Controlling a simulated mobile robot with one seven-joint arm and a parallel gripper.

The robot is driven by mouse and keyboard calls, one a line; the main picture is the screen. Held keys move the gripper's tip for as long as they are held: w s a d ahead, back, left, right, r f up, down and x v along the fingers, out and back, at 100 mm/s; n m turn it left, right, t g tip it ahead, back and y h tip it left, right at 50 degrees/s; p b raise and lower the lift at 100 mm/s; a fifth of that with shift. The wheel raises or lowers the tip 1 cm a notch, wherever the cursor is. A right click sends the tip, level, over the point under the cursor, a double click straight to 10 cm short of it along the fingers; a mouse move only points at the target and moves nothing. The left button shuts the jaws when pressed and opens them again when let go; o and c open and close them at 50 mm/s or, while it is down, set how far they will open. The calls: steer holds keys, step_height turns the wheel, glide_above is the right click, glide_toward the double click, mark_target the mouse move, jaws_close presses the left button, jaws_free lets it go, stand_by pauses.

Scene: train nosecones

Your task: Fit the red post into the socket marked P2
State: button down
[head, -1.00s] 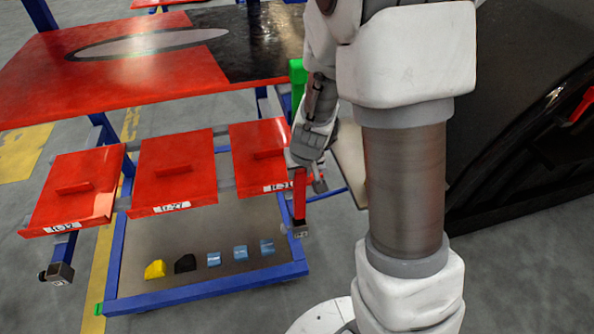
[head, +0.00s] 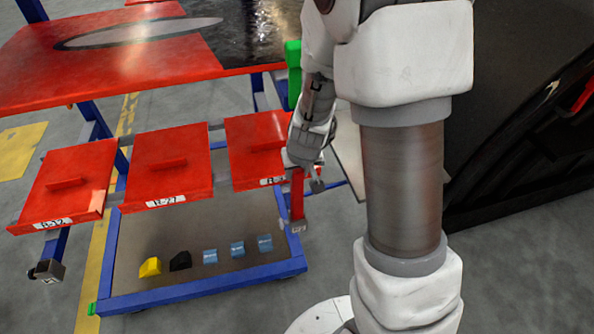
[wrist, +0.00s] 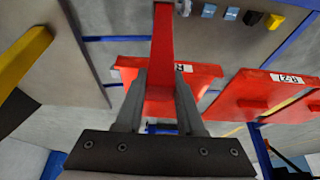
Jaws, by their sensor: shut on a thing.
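The red post (head: 297,195) hangs roughly upright from my gripper (head: 298,170) in the head view. A small grey socket (head: 295,226) with a pale label is at the post's lower end. I cannot tell whether the post is inside it or just touching it, and the label is too small to read. A second dark socket (head: 47,271) is at the front left.
Red panels with handles, one labelled R-27 (head: 167,172), hang in a row on the blue-framed cart. Its lower shelf (head: 200,282) carries a yellow block (head: 150,267), a black block (head: 180,261) and several blue blocks. A red table (head: 130,65) stands behind.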

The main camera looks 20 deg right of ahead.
mark_target(297, 187)
steer(key=shift+f+b, duration=0.8)
steer(key=shift+f, duration=0.4)
steer(key=shift+f+b, duration=1.6)
stand_by(0.5)
steer(key=shift+c, duration=2.2)
jaws_free()
steer(key=p+v, duration=1.1)
steer(key=v, duration=0.6)
steer(key=shift+r, duration=0.35)
